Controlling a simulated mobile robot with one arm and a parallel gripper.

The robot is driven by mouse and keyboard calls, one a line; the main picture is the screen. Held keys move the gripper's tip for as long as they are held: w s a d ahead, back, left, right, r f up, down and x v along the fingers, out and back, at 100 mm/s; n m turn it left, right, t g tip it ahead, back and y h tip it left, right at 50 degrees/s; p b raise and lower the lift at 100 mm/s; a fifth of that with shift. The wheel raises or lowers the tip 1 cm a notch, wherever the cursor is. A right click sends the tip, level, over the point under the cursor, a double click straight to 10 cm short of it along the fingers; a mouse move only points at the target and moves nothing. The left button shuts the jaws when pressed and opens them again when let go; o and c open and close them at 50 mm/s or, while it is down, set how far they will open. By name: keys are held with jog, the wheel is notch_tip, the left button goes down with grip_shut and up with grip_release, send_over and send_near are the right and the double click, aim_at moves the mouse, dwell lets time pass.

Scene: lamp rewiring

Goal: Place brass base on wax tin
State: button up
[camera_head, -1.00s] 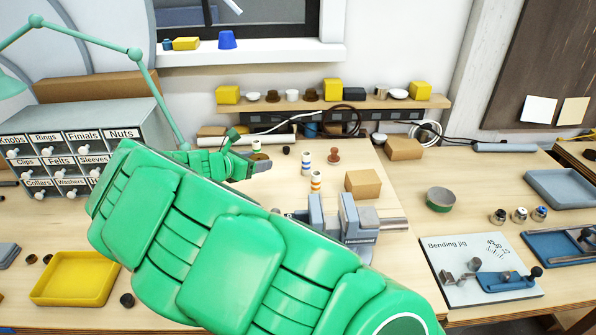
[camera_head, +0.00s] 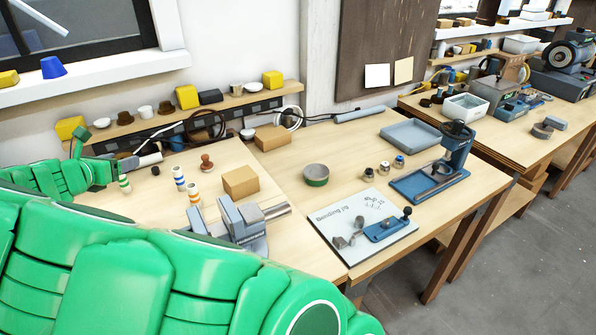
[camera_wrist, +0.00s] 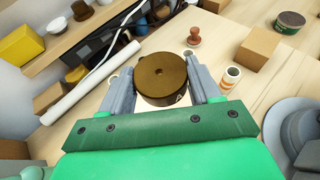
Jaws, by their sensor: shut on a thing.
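The brass base is a round, brown-gold disc (camera_wrist: 161,78) with a small hole in its middle. In the wrist view it sits between the two grey fingers of my gripper (camera_wrist: 162,88), which is shut on it. In the head view my gripper (camera_head: 106,170) is at the left, over the back of the left bench; I cannot make out the base there. The wax tin is a short round tin with a green side and grey top (camera_head: 316,175), on the bench right of the cardboard box. It also shows at the upper right of the wrist view (camera_wrist: 290,21), apart from my gripper.
A cardboard box (camera_head: 240,182), striped spools (camera_head: 179,178), a brown stamp-like knob (camera_head: 207,163) and a grey vise (camera_head: 243,222) stand between my gripper and the tin. Small jars (camera_head: 384,168) and the bending jig board (camera_head: 350,240) lie near the tin. Bench around the tin is clear.

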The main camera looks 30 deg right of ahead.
jog(key=w+d+f+n+t+y, duration=0.15)
jog(key=w+d, duration=0.25)
jog(key=d, duration=0.6)
jog(key=w+d+n+t+y, duration=0.1)
jog(key=w+d+n+y, duration=0.2)
jog(key=d, duration=0.8)
jog(key=s+d+f+n+y, duration=0.1)
jog(key=s+d+n+y, duration=0.15)
jog(key=d, duration=0.85)
jog(key=s+d+r+n+y, duration=0.1)
jog(key=s+d+n+y, duration=0.1)
jog(key=s+d, duration=0.8)
jog(key=s+d+r+n+y, duration=0.1)
jog(key=s+d+r+y, duration=0.1)
jog(key=s+d, duration=0.8)
send_over(319, 173)
jog(key=s, duration=0.2)
jog(key=f, duration=1.3)
jog(key=shift+w+a+f, duration=0.1)
jog(key=shift+w+a, duration=0.1)
jog(key=shift+a, duration=0.15)
jog(key=shift+w+d+f+t, duration=0.15)
jog(key=shift+w+d+f, duration=0.1)
jog(key=shift+w+f, duration=0.25)
jog(key=shift+w+d+f+t, duration=0.1)
jog(key=shift+w+d+f, duration=0.1)
jog(key=shift+w+f, duration=0.25)
jog(key=shift+s+f, duration=0.1)
jog(key=shift+f, duration=1.5)
